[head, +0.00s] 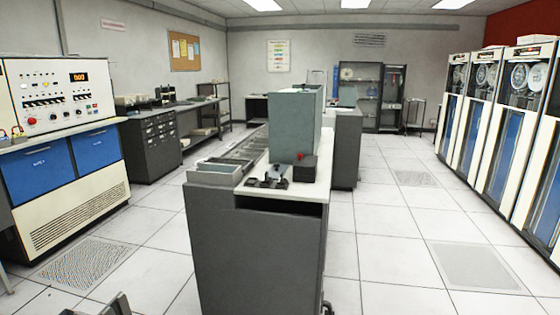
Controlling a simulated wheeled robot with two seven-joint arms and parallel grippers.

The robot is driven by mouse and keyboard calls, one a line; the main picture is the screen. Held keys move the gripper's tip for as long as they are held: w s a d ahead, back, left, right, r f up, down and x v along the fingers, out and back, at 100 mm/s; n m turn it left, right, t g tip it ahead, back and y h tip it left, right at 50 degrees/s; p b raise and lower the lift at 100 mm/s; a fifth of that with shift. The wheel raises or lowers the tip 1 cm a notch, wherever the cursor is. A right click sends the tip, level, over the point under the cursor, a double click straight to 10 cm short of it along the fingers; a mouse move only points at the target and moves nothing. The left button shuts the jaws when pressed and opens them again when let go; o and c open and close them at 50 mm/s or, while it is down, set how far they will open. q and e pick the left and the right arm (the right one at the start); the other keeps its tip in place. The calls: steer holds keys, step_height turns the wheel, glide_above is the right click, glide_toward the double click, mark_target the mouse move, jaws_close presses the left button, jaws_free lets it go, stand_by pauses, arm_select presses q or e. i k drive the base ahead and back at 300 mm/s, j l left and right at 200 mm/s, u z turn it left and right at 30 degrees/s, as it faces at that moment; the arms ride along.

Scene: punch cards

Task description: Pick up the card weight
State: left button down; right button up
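Several small dark pieces (267,183) lie on the pale top at the near end of the grey card machine (255,250). One of them may be the card weight, but they are too small to tell apart. A dark block with a red knob (303,167) stands just behind and to the right of them. A grey part, apparently the tip of my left gripper (108,304), shows at the bottom edge, left of the machine and well apart from the dark pieces. Whether it is open is cut off. My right gripper is not in view.
A shallow grey tray (215,172) sits at the machine's near left corner. A tall grey box (296,120) rises behind the dark pieces. A control console (60,150) stands left, tape cabinets (497,120) right. The tiled floor (385,235) is clear on the right.

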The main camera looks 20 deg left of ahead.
mark_target(275, 173)
steer(key=i+u, duration=0.45)
steer(key=i+l+u, duration=0.3)
steer(key=i+u, duration=0.15)
steer(key=i, duration=0.15)
steer(key=i+l+u, duration=0.45)
steer(key=i+j, duration=0.05)
steer(key=i, duration=0.05)
